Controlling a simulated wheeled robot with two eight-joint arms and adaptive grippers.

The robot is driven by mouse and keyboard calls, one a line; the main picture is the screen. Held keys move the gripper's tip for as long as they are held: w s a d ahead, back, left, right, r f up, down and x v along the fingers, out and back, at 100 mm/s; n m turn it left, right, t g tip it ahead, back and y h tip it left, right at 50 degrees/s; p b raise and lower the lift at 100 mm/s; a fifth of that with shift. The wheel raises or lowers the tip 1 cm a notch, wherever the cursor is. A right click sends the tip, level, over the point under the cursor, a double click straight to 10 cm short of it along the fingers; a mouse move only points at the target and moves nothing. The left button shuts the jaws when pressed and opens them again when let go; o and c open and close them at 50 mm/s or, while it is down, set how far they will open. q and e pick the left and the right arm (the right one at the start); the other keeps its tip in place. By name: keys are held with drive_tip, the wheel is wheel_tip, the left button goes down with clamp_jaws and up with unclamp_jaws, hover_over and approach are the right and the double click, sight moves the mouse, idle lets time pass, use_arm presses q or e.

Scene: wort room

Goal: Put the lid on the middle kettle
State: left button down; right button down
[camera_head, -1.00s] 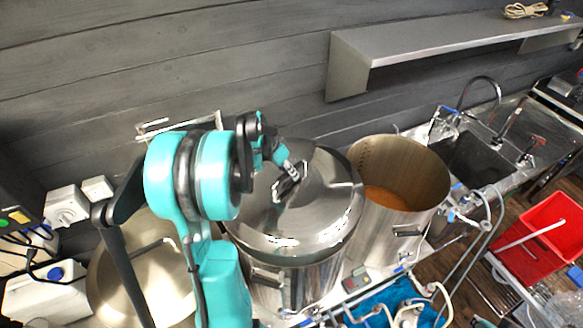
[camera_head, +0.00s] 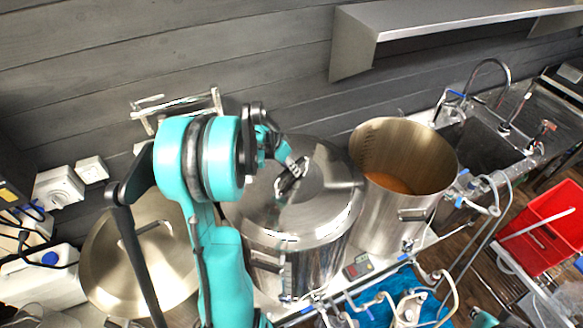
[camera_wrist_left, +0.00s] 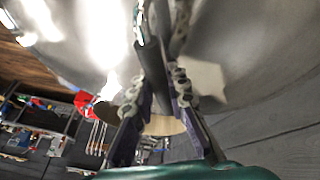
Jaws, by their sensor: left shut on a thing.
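The shiny round steel lid (camera_head: 315,205) lies over the top of the middle kettle (camera_head: 317,268), roughly level and covering its mouth. I cannot tell whether its rim is fully seated all round. My left gripper (camera_head: 291,174) reaches in from the left and is shut on the lid's handle at the top middle. In the left wrist view, the fingers (camera_wrist_left: 163,75) come together at the handle, with the blurred bright lid surface (camera_wrist_left: 225,50) behind them. My right gripper is not in view.
The right kettle (camera_head: 432,185) stands open close beside the middle one, with amber liquid inside. A left kettle with a lid (camera_head: 105,265) is partly behind my arm. A steel shelf (camera_head: 450,22) juts from the wall above. A sink (camera_head: 475,150) and red crate (camera_head: 545,235) are right.

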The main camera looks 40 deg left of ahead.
use_arm(q)
drive_tip(key=shift+f, duration=0.25)
drive_tip(key=c, duration=1.4)
unclamp_jaws()
drive_tip(key=shift+r, duration=0.1)
drive_tip(key=v, duration=1.2)
